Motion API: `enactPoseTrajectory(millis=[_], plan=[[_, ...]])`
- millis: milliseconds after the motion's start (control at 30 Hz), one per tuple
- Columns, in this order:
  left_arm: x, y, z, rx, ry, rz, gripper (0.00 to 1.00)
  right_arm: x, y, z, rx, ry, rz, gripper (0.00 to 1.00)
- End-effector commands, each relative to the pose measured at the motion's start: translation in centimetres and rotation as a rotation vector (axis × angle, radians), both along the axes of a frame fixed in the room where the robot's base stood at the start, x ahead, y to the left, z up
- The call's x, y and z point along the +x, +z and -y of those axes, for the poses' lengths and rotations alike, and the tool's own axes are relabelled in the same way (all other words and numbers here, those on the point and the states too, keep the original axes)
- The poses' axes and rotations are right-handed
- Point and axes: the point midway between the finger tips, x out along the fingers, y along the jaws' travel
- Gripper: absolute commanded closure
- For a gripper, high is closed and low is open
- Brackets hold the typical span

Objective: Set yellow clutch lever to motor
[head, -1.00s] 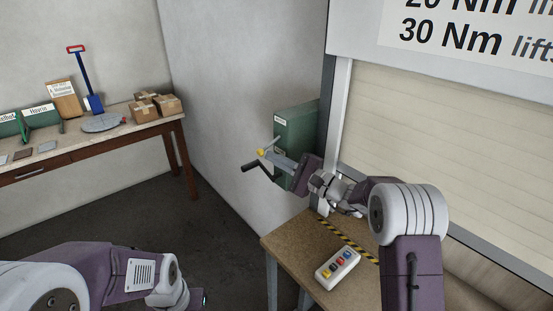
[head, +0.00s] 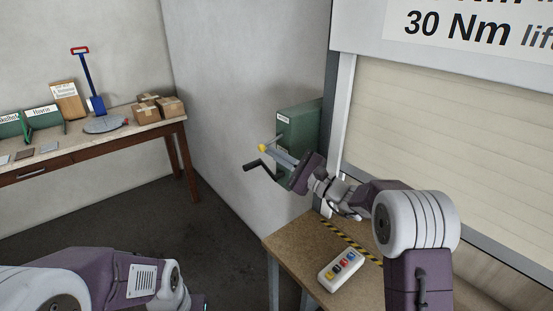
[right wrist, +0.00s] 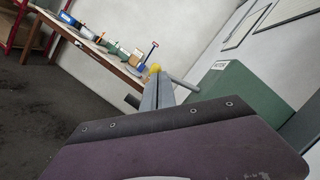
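The yellow knob of the clutch lever (head: 262,148) stands out in front of the green box (head: 299,130) on the wall. The knob also shows in the right wrist view (right wrist: 155,68), just beyond my fingertips. My right gripper (head: 272,150) reaches toward the box from the right, with its tips at the knob. In the right wrist view its fingers (right wrist: 157,82) lie together; I see nothing between them. I cannot tell whether they touch the knob. Any marks for the lever positions are not readable.
A black crank handle (head: 254,165) sticks out below the knob, close to my right gripper. A small table (head: 285,243) bears a button box (head: 341,269). A roller shutter (head: 450,140) is at right. A long workbench (head: 80,150) stands at left.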

Motion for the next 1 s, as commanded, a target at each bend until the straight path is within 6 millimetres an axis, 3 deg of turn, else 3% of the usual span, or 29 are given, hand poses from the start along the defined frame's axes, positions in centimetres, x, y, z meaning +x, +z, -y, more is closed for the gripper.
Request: enactPoseTrajectory(millis=[400, 1000], plan=[[0.0, -3.4, 0.0, 0.000, 0.000, 0.000, 0.59, -0.3, 1.6, -0.4, 0.236, 0.000, -0.168, 1.00], [0.0, -5.2, 0.0, 0.000, 0.000, 0.000, 0.59, -0.3, 3.3, -0.4, 0.230, 0.000, -0.166, 1.00]])
